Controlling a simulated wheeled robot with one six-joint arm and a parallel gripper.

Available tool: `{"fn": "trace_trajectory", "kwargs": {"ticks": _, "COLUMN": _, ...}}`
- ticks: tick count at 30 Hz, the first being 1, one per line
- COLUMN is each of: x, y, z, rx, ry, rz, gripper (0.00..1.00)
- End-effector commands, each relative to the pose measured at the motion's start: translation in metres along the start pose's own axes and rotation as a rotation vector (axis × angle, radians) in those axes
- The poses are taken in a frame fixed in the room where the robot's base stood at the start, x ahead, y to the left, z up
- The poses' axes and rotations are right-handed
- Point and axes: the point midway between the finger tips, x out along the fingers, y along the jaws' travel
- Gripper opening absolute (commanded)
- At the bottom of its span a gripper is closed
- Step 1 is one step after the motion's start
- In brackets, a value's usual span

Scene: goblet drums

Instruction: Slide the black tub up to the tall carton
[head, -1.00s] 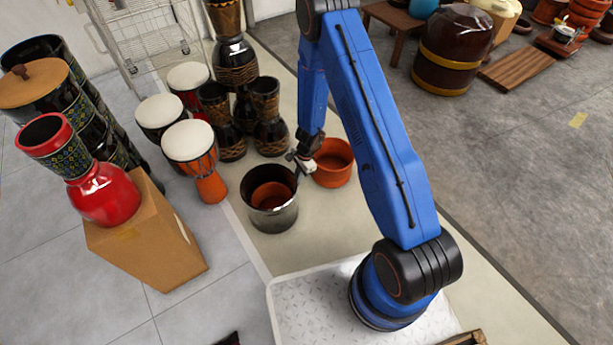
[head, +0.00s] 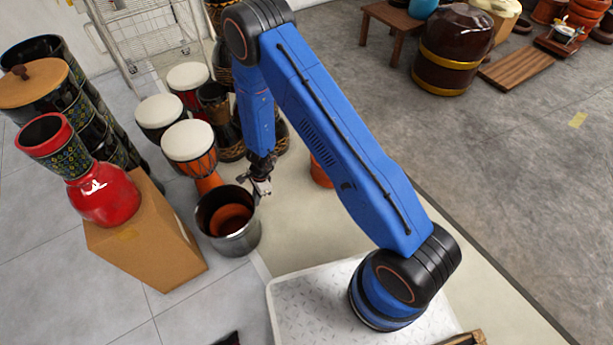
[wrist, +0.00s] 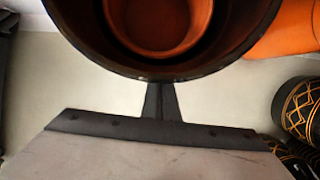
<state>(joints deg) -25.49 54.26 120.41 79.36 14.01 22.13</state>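The black tub (head: 243,240) is a round, dark, shiny pot standing upright on the floor, with a terracotta pot (head: 228,219) inside it. The tall carton (head: 150,258) is a brown cardboard box just left of the tub; I cannot tell whether they touch. My gripper (head: 262,190) is low at the tub's right side, by its rim. In the wrist view the fingers (wrist: 160,98) look closed together, with tips at the tub's outer wall (wrist: 85,45). Nothing shows between them, and their exact contact is hidden under the rim.
A red goblet drum (head: 104,194) stands on the carton. White-topped drums (head: 189,142) stand close behind the tub, and tall dark drums are behind my arm. An orange pot (head: 320,174) is partly hidden by my arm. The floor in front of the tub is clear.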

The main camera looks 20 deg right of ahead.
Motion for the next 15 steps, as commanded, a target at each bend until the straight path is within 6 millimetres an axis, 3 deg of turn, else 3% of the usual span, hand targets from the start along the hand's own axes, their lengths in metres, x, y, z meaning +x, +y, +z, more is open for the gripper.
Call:
{"fn": "trace_trajectory", "kwargs": {"ticks": 6, "x": 0.009, "y": 0.000, "z": 0.034, "rx": -0.003, "ry": -0.001, "rz": 0.001, "gripper": 0.00}}
{"fn": "trace_trajectory", "kwargs": {"ticks": 15, "x": 0.010, "y": 0.000, "z": 0.043, "rx": -0.001, "ry": -0.001, "rz": 0.000, "gripper": 0.00}}
